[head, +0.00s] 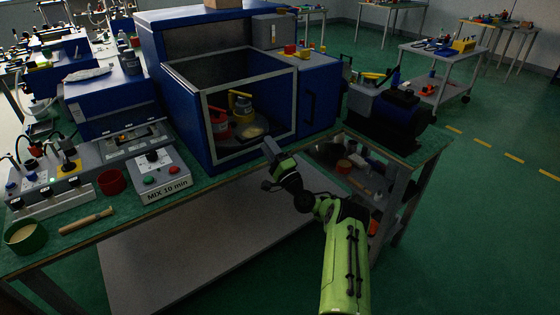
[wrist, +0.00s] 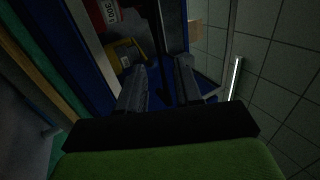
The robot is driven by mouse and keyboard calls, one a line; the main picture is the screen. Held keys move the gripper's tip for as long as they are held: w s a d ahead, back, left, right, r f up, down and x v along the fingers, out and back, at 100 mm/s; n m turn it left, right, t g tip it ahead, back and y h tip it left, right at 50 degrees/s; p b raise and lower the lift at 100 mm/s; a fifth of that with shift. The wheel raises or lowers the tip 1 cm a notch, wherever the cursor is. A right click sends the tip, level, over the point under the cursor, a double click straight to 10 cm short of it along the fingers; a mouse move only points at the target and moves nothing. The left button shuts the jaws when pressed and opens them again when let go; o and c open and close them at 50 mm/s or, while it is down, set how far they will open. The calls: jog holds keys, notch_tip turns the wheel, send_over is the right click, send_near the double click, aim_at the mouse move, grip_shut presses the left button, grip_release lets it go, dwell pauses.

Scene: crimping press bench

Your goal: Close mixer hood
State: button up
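The mixer appears to be the large blue machine (head: 180,122) on the bench in the head view. A grey-framed front (head: 205,128) surrounds its opening, and the inside shows from above and through the front. Inside stand a red container (head: 219,126) and a yellow-handled container (head: 243,108). I cannot clearly tell which panel is the hood. My gripper (head: 268,145) is at the machine's lower front right, in front of the frame. In the wrist view its fingers (wrist: 161,82) are apart, with a dark bar beyond the gap; contact cannot be told.
A grey control box (head: 163,184) marked "MIX 10 min" has green and red buttons. Left of it are a red cup (head: 111,182), a wooden-handled tool (head: 86,221) and a green bowl (head: 25,236).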

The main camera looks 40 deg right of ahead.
jog(key=v, duration=1)
jog(key=shift+s+p, duration=0.35)
jog(key=shift+p, duration=0.1)
jog(key=shift+f, duration=0.1)
